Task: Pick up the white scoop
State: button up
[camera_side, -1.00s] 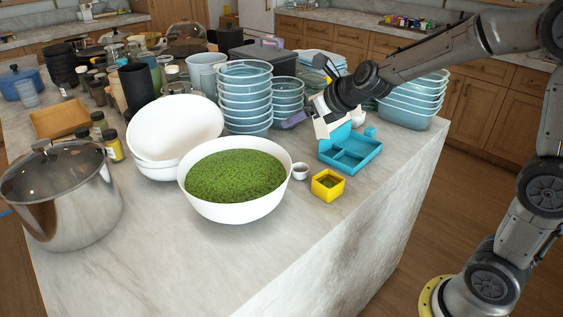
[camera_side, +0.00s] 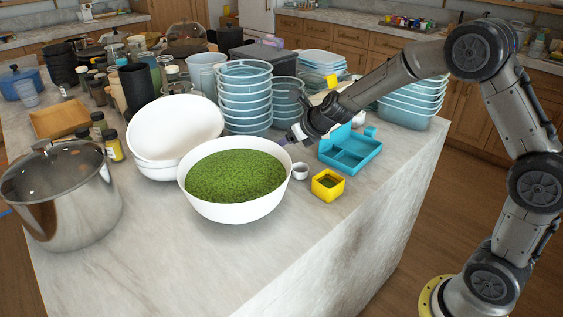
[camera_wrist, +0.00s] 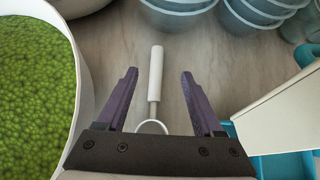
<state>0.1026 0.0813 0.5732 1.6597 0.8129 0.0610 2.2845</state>
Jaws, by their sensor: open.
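The white scoop (camera_wrist: 156,72) lies on the marble top in the wrist view, with its straight handle pointing away and its round end nearest my gripper, partly hidden by it. In the side view, a small white cup (camera_side: 300,172) beside the big bowl appears to be the scoop's round end; its handle is hidden there. My gripper (camera_wrist: 159,75) is open, with its purple fingers on either side of the handle and nothing held. In the side view my gripper (camera_side: 285,141) is low, at the right rim of the green-filled bowl.
The white bowl of green bits (camera_side: 237,208) is close on the left. Stacked blue containers (camera_side: 246,95) stand behind. A blue divided tray (camera_side: 350,158) and a yellow box (camera_side: 327,186) are to the right. The front counter is clear.

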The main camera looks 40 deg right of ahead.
jog(key=shift+a+x, duration=0.15)
jog(key=shift+x, duration=1.6)
jog(key=shift+a+x, duration=0.15)
jog(key=shift+x, duration=1.6)
jog(key=shift+s+f, duration=0.1)
jog(key=shift+f, duration=0.05)
grip_shut()
